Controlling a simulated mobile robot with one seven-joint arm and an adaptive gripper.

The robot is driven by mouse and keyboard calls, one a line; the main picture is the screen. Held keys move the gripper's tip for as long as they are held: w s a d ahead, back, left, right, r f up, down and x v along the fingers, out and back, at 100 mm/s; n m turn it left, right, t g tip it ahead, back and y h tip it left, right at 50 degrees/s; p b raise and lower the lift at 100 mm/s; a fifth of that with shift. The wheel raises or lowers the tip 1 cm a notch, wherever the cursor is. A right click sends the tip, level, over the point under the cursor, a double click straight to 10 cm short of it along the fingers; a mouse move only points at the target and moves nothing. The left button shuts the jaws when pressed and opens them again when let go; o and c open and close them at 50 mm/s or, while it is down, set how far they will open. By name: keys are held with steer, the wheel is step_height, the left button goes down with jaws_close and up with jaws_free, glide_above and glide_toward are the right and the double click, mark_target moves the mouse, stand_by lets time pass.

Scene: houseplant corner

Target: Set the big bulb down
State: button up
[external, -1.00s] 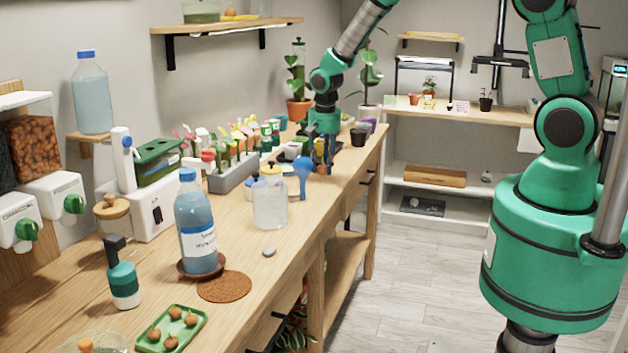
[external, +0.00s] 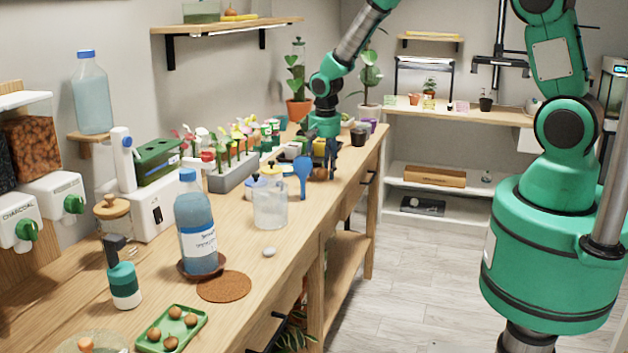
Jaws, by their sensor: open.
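My gripper (external: 322,163) points down over the far part of the long wooden bench, with its fingers apart. A small brown rounded thing (external: 320,173), which looks like the big bulb, sits low between or just beside the fingertips. It is small and partly hidden by the fingers, so I cannot tell whether they touch it or exactly what it rests on. Several smaller brown bulbs lie in a green tray (external: 187,342) at the near end of the bench.
A blue scoop-like tool (external: 302,175) and a clear jar (external: 270,205) stand just nearer than my gripper. A grey rack of seedlings and labels (external: 235,178) is to its left. A dark pot (external: 359,136) is behind it to the right. A bottle of blue liquid (external: 197,225) stands nearer.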

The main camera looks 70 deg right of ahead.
steer(key=shift+r, duration=0.15)
step_height(320, 180, up, 12)
steer(key=a+p, duration=0.1)
steer(key=shift+s+a, duration=0.15)
steer(key=shift+s, duration=0.25)
stand_by(0.6)
step_height(320, 180, up, 13)
steer(key=n+t, duration=0.1)
steer(key=n, duration=0.1)
glide_above(324, 173)
steer(key=s+a, duration=0.4)
steer(key=a, duration=0.3)
steer(key=s+a+r+n+t, duration=0.1)
steer(key=s+a+r+n, duration=0.2)
steer(key=s+a+r, duration=0.55)
steer(key=s+a+r+n+t, duration=0.1)
steer(key=s+a+r+n, duration=0.1)
steer(key=s, duration=0.5)
steer(key=s+a+r+n+t, duration=0.1)
steer(key=s+a+r, duration=0.3)
steer(key=s, duration=0.4)
steer(key=s+a+r+n+y, duration=0.1)
steer(key=s+a+r+n, duration=0.2)
steer(key=s, duration=0.4)
steer(key=shift+s+a+r+t, duration=0.25)
steer(key=shift+a+r+t, duration=0.25)
steer(key=shift+a, duration=0.7)
